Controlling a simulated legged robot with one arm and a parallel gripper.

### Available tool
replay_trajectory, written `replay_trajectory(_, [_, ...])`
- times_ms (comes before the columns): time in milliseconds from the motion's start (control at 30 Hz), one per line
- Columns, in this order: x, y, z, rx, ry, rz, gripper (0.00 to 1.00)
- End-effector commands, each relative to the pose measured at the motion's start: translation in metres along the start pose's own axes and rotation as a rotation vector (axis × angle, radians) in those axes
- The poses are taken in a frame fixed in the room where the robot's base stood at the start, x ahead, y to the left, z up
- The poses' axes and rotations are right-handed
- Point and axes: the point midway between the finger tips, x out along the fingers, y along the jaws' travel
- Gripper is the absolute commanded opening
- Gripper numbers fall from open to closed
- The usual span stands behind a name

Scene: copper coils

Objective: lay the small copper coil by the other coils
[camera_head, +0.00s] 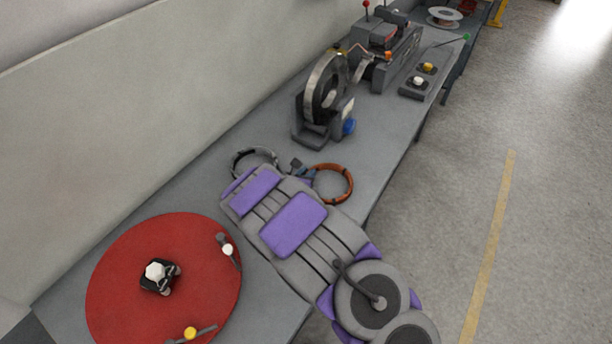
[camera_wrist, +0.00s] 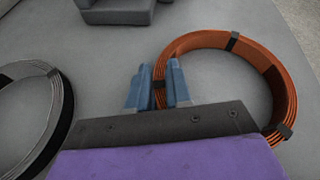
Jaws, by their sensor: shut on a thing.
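The small copper coil (camera_head: 351,184) is an orange-brown ring bound with dark straps. In the wrist view the copper coil (camera_wrist: 290,92) is at the right, and its left side passes between the two blue fingertips. My gripper (camera_wrist: 158,88) is shut on that side of the ring. In the head view my gripper (camera_head: 303,172) is at the coil's left edge, partly hidden by my arm. A grey coil (camera_head: 252,153) lies on the bench left of the gripper; it also shows at the left of the wrist view (camera_wrist: 62,105). I cannot tell whether the copper coil touches the bench.
A grey bench (camera_head: 385,150) runs along the wall. A red round turntable (camera_head: 110,290) is at the near left. A machine with a large metal ring (camera_head: 322,95) stands beyond the coils. A control box (camera_head: 418,83) is farther back. Bare bench lies right of the machine.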

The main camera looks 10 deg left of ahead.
Motion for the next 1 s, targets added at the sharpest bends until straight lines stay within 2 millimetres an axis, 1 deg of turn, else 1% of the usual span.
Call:
replay_trajectory(67, [0.000,0.000,0.001,-0.001,0.000,0.000,0.00])
replay_trajectory(100, [0.000,0.000,0.001,0.000,0.001,0.000,0.20])
replay_trajectory(367, [0.000,0.000,0.000,-0.001,0.002,0.000,0.45])
replay_trajectory(600, [-0.001,0.000,0.000,-0.001,0.002,0.001,0.45])
replay_trajectory(733, [-0.009,0.002,0.001,-0.003,0.001,0.003,0.45])
replay_trajectory(867, [-0.029,0.002,0.002,-0.004,0.000,0.004,0.45])
replay_trajectory(1000, [-0.059,0.001,0.003,-0.005,0.000,0.005,0.45])
